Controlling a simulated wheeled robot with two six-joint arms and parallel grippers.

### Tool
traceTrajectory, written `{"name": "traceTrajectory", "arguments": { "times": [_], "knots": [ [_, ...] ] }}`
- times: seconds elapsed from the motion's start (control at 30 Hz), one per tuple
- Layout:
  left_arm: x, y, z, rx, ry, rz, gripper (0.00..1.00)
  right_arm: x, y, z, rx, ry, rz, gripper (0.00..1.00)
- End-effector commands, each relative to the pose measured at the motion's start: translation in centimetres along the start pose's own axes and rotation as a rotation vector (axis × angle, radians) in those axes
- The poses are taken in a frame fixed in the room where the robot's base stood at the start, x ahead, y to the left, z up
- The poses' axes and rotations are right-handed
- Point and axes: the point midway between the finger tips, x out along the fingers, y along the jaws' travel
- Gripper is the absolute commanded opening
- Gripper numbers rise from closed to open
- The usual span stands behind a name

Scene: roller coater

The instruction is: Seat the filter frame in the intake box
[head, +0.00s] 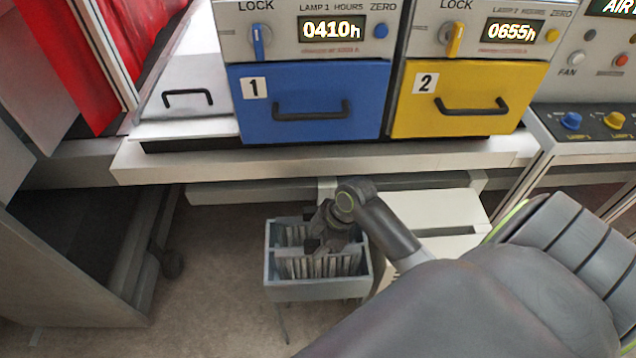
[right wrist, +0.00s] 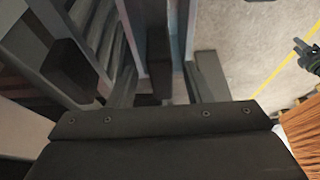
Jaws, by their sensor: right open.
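A grey open-topped box (head: 318,292) stands low in front of the bench, with several thin upright slats or panels inside. I cannot tell whether these are filter frames, or which part is the intake box. My right gripper (head: 314,236) reaches down over this box, its jaws open among or just above the slats. The gripper hides part of the box's middle and back. In the right wrist view, dark finger parts and grey panel edges (right wrist: 200,20) overlap closely; no panel is clearly held. My left gripper is not seen.
Above is a white bench edge (head: 330,160) with a blue drawer (head: 310,122) and a yellow drawer (head: 465,120). A pale box (head: 445,208) stands right of the grey box, behind my arm. Floor (head: 215,270) is clear to the left. Brown bristles (right wrist: 302,132) show in the wrist view.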

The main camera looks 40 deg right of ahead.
Motion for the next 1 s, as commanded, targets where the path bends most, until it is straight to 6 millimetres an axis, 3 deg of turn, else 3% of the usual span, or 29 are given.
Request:
{"name": "traceTrajectory", "arguments": {
  "times": [0.23, 0.57, 0.9, 1.0],
  "knots": [
    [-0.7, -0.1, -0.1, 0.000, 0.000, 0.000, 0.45, 2.9, -0.2, 0.3, 0.001, 0.000, -0.001, 0.45],
    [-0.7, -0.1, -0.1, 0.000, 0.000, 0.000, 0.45, 3.4, -0.1, 0.4, -0.001, 0.000, 0.001, 0.44],
    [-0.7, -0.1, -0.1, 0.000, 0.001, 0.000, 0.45, 3.3, -0.1, 0.4, -0.001, 0.000, 0.001, 0.00],
    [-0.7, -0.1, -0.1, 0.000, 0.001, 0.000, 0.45, 3.3, -0.1, 0.4, -0.001, 0.000, 0.001, 0.00]
  ]
}}
